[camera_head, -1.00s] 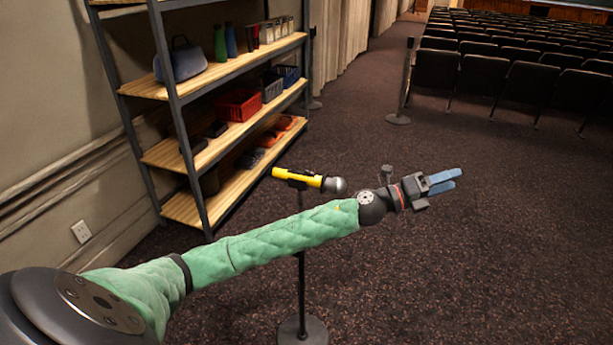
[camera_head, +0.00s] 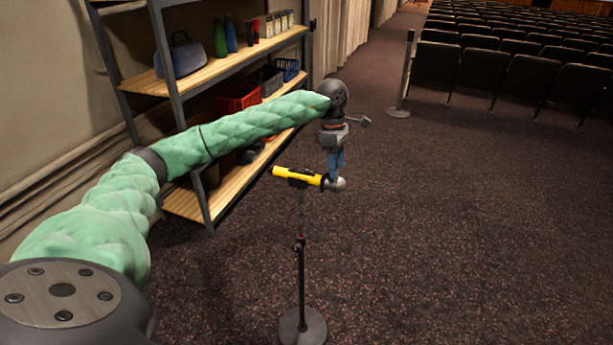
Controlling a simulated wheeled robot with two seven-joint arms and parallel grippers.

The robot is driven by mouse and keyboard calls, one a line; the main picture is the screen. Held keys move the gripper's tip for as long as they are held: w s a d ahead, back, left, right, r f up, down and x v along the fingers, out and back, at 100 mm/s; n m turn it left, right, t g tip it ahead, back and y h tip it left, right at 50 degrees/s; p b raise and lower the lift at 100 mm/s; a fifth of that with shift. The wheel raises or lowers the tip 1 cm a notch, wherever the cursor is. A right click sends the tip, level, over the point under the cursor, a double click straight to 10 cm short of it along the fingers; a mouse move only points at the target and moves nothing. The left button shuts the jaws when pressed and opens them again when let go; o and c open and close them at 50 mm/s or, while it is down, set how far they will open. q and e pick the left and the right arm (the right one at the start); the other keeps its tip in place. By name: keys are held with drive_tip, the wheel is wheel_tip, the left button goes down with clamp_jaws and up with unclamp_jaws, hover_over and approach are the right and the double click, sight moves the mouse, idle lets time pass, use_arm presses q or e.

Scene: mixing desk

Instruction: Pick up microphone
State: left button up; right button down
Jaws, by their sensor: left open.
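The microphone (camera_head: 283,173) has a yellow body and a round grey head at its right end. It lies nearly level in a dark clip on top of a black stand (camera_head: 302,270) with a round base. My left gripper (camera_head: 337,176) points down at the microphone's head end, with its blue fingers overlapping the head in the picture. The fingers are open; I cannot tell whether they touch the microphone or are in front of or behind it. My right gripper is not in view.
A shelf rack (camera_head: 178,120) with a bag, bottles and baskets stands behind my left arm. A post (camera_head: 404,75) and rows of dark seats (camera_head: 530,75) stand at the back right. The carpet right of the stand is clear.

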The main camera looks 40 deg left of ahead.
sight(314, 174)
use_arm(q)
drive_tip(key=shift+g+y, duration=0.4)
drive_tip(key=shift+y, duration=0.5)
drive_tip(key=a, duration=0.1)
drive_tip(key=a+r, duration=0.1)
drive_tip(key=a, duration=0.3)
drive_tip(key=shift+s+a+r, duration=0.25)
drive_tip(key=shift+s+r, duration=0.15)
drive_tip(key=shift+s+a+f+p, duration=0.1)
drive_tip(key=shift+a+f+p, duration=0.05)
drive_tip(key=shift+f+p, duration=0.15)
drive_tip(key=shift+s+f+p, duration=0.15)
drive_tip(key=shift+f+p, duration=0.2)
drive_tip(key=shift+f, duration=0.4)
drive_tip(key=f+p, duration=0.1)
drive_tip(key=f, duration=0.1)
drive_tip(key=s+f+p, duration=0.1)
drive_tip(key=f+p, duration=0.1)
drive_tip(key=shift+a+f, duration=0.15)
drive_tip(key=shift+f, duration=0.05)
drive_tip(key=shift+f+p, duration=0.3)
drive_tip(key=shift+f, duration=0.15)
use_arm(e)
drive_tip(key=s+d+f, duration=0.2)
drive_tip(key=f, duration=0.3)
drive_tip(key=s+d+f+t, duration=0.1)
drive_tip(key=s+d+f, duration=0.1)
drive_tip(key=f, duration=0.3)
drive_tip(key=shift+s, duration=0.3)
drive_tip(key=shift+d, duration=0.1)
